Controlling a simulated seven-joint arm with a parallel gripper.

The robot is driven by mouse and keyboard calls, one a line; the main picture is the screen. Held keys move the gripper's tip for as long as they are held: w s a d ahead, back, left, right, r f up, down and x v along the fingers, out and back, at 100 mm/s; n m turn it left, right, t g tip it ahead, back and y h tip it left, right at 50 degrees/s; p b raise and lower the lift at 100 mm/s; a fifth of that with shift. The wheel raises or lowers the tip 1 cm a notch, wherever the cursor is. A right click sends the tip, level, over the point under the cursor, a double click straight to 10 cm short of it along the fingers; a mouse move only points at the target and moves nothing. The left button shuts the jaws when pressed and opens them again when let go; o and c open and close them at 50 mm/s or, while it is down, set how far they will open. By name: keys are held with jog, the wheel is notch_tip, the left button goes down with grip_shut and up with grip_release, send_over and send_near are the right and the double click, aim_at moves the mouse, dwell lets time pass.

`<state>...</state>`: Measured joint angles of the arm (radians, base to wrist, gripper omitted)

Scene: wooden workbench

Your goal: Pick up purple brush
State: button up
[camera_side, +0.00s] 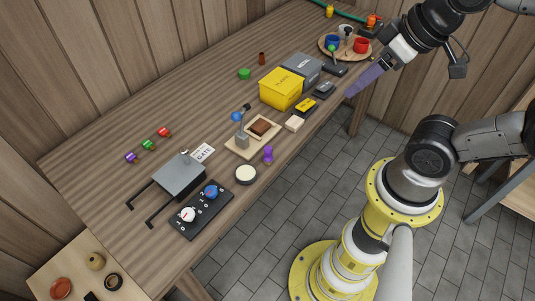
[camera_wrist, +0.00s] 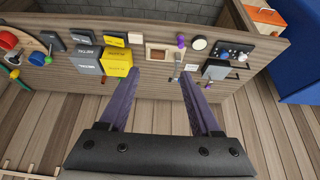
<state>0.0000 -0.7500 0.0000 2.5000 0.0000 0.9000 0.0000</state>
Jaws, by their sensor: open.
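A small purple object (camera_side: 268,154) stands upright near the front edge of the bench, with a rounded top; it looks like the purple brush, though its bristles cannot be made out. It also shows in the wrist view (camera_wrist: 181,41) near the top middle. My gripper (camera_side: 352,92) is in the air at the right end of the bench in the side view, well away from the purple object. In the wrist view my gripper's (camera_wrist: 159,72) two long purple fingers are spread apart with nothing between them.
Yellow (camera_side: 280,92) and grey (camera_side: 308,66) bins stand further right. A smaller purple item (camera_side: 131,158) lies at left with green and red ones.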

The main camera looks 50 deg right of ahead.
dwell(0.3)
jog(key=m+g, duration=0.6)
jog(key=m, duration=1.2)
send_over(268, 148)
notch_tip(268, 148, down, 20)
jog(key=shift+s+f, duration=0.1)
jog(key=shift+f, duration=3.35)
